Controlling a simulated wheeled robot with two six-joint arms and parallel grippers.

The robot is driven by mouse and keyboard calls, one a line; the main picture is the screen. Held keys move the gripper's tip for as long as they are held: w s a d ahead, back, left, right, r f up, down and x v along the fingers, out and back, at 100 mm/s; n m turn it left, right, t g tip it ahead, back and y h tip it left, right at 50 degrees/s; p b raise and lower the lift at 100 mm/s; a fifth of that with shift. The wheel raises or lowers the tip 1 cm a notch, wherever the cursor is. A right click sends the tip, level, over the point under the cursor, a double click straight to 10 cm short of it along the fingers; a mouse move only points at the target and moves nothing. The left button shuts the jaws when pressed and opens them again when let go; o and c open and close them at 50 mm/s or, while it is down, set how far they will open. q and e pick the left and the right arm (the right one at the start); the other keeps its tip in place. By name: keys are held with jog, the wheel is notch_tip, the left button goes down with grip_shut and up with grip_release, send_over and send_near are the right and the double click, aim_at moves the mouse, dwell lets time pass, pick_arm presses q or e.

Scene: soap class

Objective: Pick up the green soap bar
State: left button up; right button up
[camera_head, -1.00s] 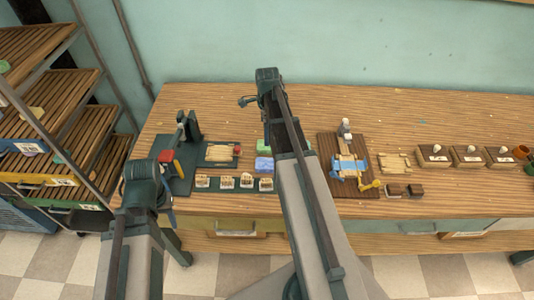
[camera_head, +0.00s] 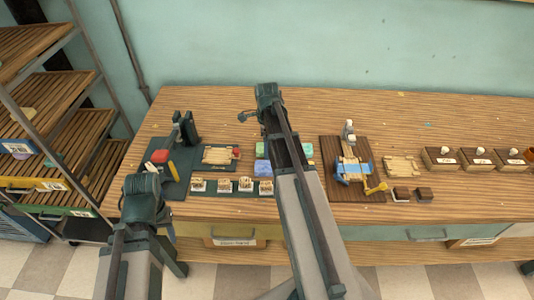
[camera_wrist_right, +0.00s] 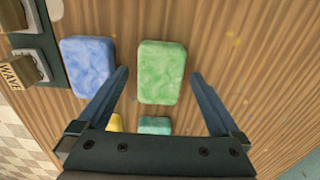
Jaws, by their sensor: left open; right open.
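The green soap bar (camera_wrist_right: 162,72) lies flat on the wooden table. In the right wrist view it sits between the two spread fingers of my right gripper (camera_wrist_right: 160,75), which is open with clear gaps on both sides. The height of the fingertips over it is hard to judge. In the head view the green bar (camera_head: 262,149) is behind the blue bar, left of my right arm, which hides part of the soap group. My left gripper (camera_head: 166,211) is low at the left, by the table's front edge, small and partly hidden by its wrist.
A blue soap bar (camera_wrist_right: 88,66) lies close left of the green one. A yellow bar (camera_wrist_right: 114,123) and a teal bar (camera_wrist_right: 155,125) lie nearer the gripper's base. A dark tray with wooden stamps (camera_wrist_right: 18,73) is at the left. Bare table lies right of the green bar.

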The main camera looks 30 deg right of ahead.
pick_arm(q)
jog(key=shift+r, duration=0.1)
pick_arm(e)
jog(key=c, duration=1.5)
jog(key=shift+r, duration=0.1)
